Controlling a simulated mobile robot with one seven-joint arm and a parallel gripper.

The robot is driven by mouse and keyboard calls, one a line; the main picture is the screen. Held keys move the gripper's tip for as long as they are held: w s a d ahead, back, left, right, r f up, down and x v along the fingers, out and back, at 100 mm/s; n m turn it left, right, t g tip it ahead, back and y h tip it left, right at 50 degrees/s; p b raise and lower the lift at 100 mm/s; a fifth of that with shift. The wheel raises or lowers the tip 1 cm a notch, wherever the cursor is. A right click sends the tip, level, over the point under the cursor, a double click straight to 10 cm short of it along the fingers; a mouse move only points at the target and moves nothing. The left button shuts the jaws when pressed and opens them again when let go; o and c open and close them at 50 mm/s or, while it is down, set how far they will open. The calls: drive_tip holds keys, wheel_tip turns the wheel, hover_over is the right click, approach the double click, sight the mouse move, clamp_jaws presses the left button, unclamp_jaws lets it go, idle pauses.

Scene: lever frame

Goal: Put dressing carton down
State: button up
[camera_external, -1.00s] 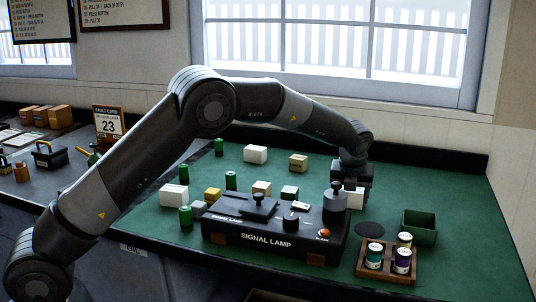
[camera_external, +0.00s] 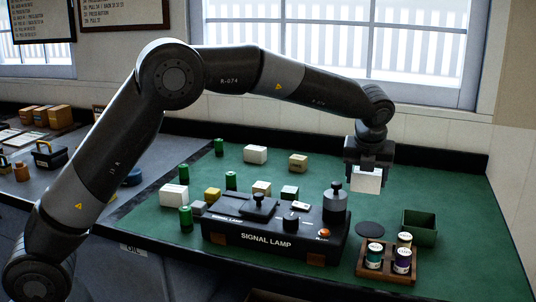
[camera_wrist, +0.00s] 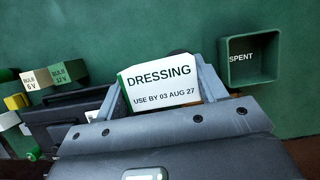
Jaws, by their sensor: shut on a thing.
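The dressing carton (camera_external: 366,181) is a white box held below my gripper (camera_external: 369,164), above the green bench top. In the wrist view the carton (camera_wrist: 160,83) reads "DRESSING, USE BY 03 AUG 27" and has a green edge on its left. My gripper (camera_wrist: 160,92) is shut on it, one finger on each side. In the external view the carton hangs clear of the bench, behind and right of the signal lamp box.
The black signal lamp box (camera_external: 262,240) stands in front. A green open bin (camera_external: 419,228), marked "SPENT" in the wrist view (camera_wrist: 252,62), stands at the right. A wooden rack (camera_external: 365,268) holds several jars. Several boxes and green cylinders stand left. The bench's back right is clear.

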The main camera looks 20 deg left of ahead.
drive_tip(key=shift+s+d+r, duration=0.15)
drive_tip(key=shift+s+r, duration=0.2)
drive_tip(key=shift+s, duration=0.2)
drive_tip(key=w+a+n+g+y, duration=0.1)
drive_tip(key=w+a+n, duration=0.25)
drive_tip(key=a, duration=0.85)
drive_tip(key=w+a+n+g+y, duration=0.1)
drive_tip(key=w+a+n+y, duration=0.3)
drive_tip(key=a, duration=0.8)
drive_tip(key=w+a+n+g+h, duration=0.1)
drive_tip(key=w+a+n, duration=0.3)
drive_tip(key=a, duration=0.8)
drive_tip(key=shift+n, duration=0.85)
drive_tip(key=w+a+f, duration=0.1)
drive_tip(key=a+f, duration=0.1)
drive_tip(key=a, duration=0.1)
drive_tip(key=w+a+f, duration=0.2)
drive_tip(key=a, duration=0.2)
drive_tip(key=w+a+f, duration=0.2)
drive_tip(key=a, duration=0.1)
drive_tip(key=shift+a+f, duration=0.15)
drive_tip(key=shift+f, duration=0.1)
drive_tip(key=shift+a+f, duration=0.1)
drive_tip(key=shift+a, duration=0.05)
drive_tip(key=shift+f, duration=2)
drive_tip(key=shift+f, duration=0.1)
